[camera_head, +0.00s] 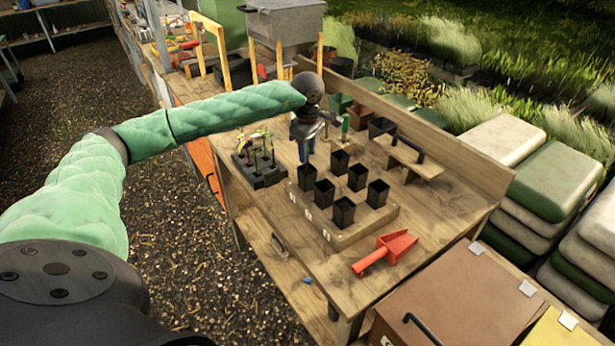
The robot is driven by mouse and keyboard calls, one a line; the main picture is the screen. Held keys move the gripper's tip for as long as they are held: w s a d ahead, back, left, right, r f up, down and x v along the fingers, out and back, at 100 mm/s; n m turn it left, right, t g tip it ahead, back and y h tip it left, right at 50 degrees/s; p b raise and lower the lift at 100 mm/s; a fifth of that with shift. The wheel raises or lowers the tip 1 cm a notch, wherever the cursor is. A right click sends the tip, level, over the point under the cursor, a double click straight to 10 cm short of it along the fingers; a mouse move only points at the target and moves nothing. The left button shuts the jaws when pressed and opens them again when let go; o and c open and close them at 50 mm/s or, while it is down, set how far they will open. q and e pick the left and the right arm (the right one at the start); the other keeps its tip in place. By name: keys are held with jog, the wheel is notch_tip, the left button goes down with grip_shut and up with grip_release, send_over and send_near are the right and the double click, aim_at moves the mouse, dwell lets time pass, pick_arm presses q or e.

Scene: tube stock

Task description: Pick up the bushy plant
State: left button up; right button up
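A black cell tray (262,180) stands at the left edge of the wooden bench and holds several small seedlings. One seedling (262,134) has spread yellow-green leaves; the others look thinner, and I cannot tell clearly which is the bushy plant. My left gripper (306,152) points down over the bench, right of the tray and apart from it, just behind the black pots. Its fingers are small and dark, so I cannot tell whether they are open or what is between them. My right gripper is not in view.
Several empty black pots (324,193) stand on a numbered wooden board (338,238). A red scoop (385,252) lies at the front. Bare bench top lies at the right. Stacked sacks (502,140) stand beyond it.

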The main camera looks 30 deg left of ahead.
aim_at(307, 173)
pick_arm(q)
jog(key=shift+f, duration=1.6)
grip_shut()
jog(key=shift+r, duration=0.15)
